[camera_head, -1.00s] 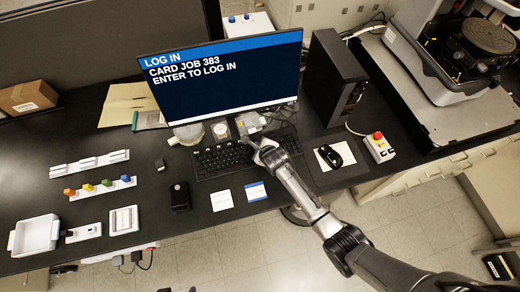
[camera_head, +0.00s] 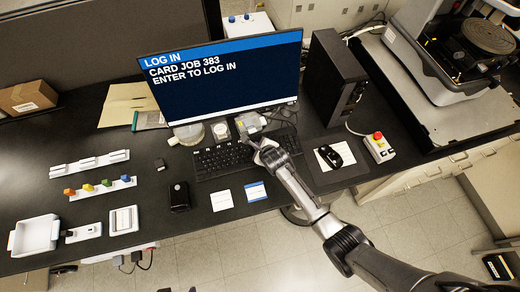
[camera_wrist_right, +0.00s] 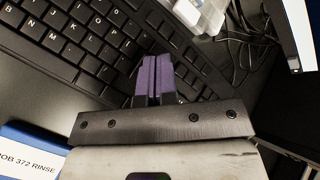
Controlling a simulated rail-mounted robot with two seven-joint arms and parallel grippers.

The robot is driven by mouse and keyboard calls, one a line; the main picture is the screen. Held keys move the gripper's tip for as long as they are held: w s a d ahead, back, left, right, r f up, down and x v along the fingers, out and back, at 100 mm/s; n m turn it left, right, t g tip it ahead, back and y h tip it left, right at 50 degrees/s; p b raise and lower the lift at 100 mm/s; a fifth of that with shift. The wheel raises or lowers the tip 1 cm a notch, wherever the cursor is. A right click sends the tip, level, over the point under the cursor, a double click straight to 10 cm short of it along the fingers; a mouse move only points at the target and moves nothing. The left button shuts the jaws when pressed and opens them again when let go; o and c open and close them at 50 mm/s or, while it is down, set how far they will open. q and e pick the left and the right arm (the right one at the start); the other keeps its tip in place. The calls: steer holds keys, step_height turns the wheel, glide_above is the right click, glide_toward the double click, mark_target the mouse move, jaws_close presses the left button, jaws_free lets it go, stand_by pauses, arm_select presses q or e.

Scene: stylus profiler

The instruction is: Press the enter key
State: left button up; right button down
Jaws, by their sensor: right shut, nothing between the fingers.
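The black keyboard (camera_head: 215,160) lies on the dark bench below the monitor. It also shows in the right wrist view (camera_wrist_right: 60,42), with white-lettered keys. My right gripper (camera_head: 257,141) is over the right part of the keyboard. In the wrist view its purple fingertips (camera_wrist_right: 153,75) are together, with nothing between them, above keys to the right of the letters. I cannot pick out the enter key for sure, nor tell whether the fingertips touch a key. The monitor (camera_head: 225,85) reads "LOG IN, CARD JOB 383, ENTER TO LOG IN". My left gripper is not in view.

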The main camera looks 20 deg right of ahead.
steer(key=shift+f, duration=0.15)
steer(key=shift+f, duration=0.3)
steer(key=shift+f+b, duration=0.35)
steer(key=shift+b, duration=0.1)
stand_by(0.9)
steer(key=shift+r, duration=0.15)
stand_by(0.3)
steer(key=shift+r+p, duration=0.65)
steer(key=shift+p, duration=0.3)
